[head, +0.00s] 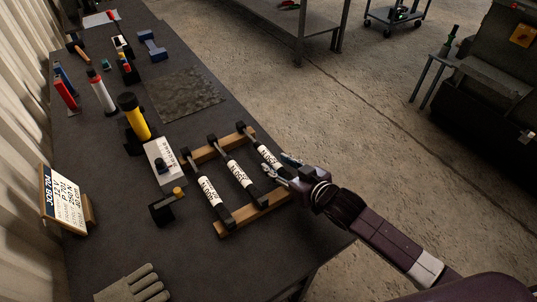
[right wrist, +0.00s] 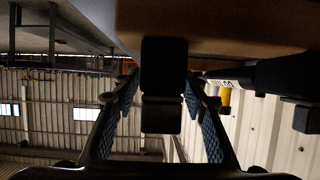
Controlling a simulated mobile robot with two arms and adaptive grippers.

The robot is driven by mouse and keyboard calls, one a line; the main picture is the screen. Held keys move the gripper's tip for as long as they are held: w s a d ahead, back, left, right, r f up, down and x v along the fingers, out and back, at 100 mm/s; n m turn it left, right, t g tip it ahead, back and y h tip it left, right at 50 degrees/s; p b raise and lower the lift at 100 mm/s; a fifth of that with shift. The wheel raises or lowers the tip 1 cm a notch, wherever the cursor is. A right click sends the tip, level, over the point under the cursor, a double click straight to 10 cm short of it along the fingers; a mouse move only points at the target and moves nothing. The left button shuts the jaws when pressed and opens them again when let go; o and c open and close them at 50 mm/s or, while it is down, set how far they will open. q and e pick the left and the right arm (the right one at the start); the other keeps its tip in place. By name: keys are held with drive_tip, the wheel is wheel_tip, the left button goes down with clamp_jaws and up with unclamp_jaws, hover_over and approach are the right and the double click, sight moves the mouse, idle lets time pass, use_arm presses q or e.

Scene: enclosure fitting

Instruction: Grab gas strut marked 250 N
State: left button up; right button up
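Three gas struts with black ends and white labels lie side by side on a wooden rack (head: 222,230): a left strut (head: 208,190), a middle strut (head: 239,174) and a right strut (head: 268,157). The label print is too small to read. My right gripper (head: 287,171) is at the right strut's near part, its fingers apart on either side of it. In the right wrist view, my right gripper (right wrist: 160,92) has a black strut part (right wrist: 163,70) between its fingers, with little gap; firm contact does not show. My left gripper is out of view.
The dark table (head: 190,260) also holds a white box (head: 163,165), a yellow-and-black tube (head: 134,120), a sign (head: 62,200), a glove (head: 133,287) and a grey mat (head: 185,95). Open floor lies right of the table.

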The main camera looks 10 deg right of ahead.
drive_tip(key=shift+x, duration=0.9)
clamp_jaws()
